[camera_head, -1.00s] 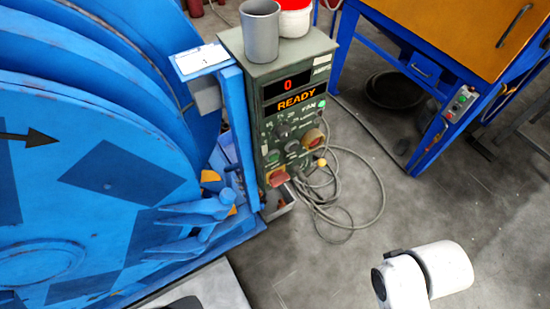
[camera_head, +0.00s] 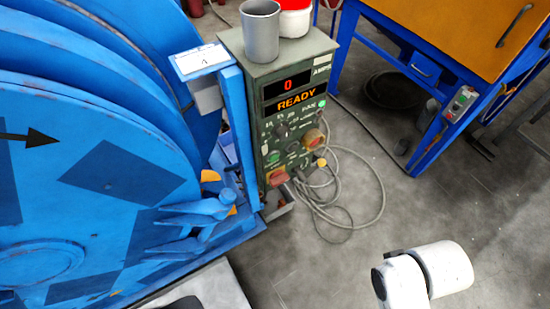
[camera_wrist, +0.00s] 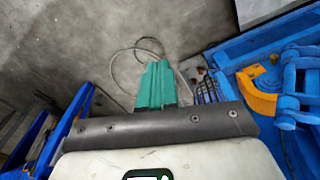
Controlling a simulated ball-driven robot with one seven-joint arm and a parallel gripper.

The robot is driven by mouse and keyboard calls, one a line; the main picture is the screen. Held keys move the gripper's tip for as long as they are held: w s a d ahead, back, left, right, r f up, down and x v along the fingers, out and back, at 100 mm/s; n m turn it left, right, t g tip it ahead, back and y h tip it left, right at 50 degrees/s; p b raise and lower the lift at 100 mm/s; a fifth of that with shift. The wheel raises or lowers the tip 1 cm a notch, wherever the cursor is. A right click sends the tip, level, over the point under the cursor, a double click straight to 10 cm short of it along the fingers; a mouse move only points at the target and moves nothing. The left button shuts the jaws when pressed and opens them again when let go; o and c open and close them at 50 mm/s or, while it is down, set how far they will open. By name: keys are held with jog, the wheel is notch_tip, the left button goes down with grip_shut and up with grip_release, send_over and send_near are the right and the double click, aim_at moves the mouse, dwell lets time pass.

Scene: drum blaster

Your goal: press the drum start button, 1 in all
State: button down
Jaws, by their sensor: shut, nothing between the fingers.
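The green control box (camera_head: 290,165) stands upright beside the blue drum (camera_head: 60,180) in the head view. Its display (camera_head: 296,100) shows 0 and READY. Its front carries a green round button (camera_head: 273,157), a red button (camera_head: 277,177), a yellow-rimmed red knob (camera_head: 313,139) and several small dark knobs. The labels are too small to tell which is the drum start button. My gripper (camera_wrist: 154,66) shows in the wrist view with its teal fingers shut together and empty, pointing toward the floor and cables. I cannot make out the box front in the wrist view.
A grey cup (camera_head: 260,35) and a red-lidded white tub (camera_head: 294,20) stand on the box. Loose grey cables (camera_head: 350,200) lie on the floor to its right. A blue-framed machine with an orange panel (camera_head: 465,30) stands at the back right.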

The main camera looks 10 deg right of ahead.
aim_at(274, 157)
jog(key=w+d+f+m+t+h+b, duration=0.1)
jog(key=w+f+t+h, duration=0.15)
jog(key=w, duration=0.45)
jog(key=w+f+m+t+h+b, duration=0.1)
jog(key=w+t+h, duration=0.1)
jog(key=w+h, duration=0.3)
jog(key=w+a+r+n+t+y+b, duration=0.1)
jog(key=w+a+r+n+t+b, duration=0.1)
jog(key=w+a+t, duration=0.5)
jog(key=w+a, duration=0.5)
jog(key=a, duration=0.2)
jog(key=shift+w+a+n+t, duration=0.15)
jog(key=shift+a+n+t, duration=0.2)
jog(key=shift+a+n, duration=0.05)
jog(key=shift+y, duration=0.25)
jog(key=w+a+b, duration=0.1)
jog(key=w+a, duration=0.1)
jog(key=w, duration=0.6)
jog(key=shift+w+a+b, duration=0.15)
jog(key=shift+a+b, duration=0.15)
jog(key=shift+b, duration=0.05)
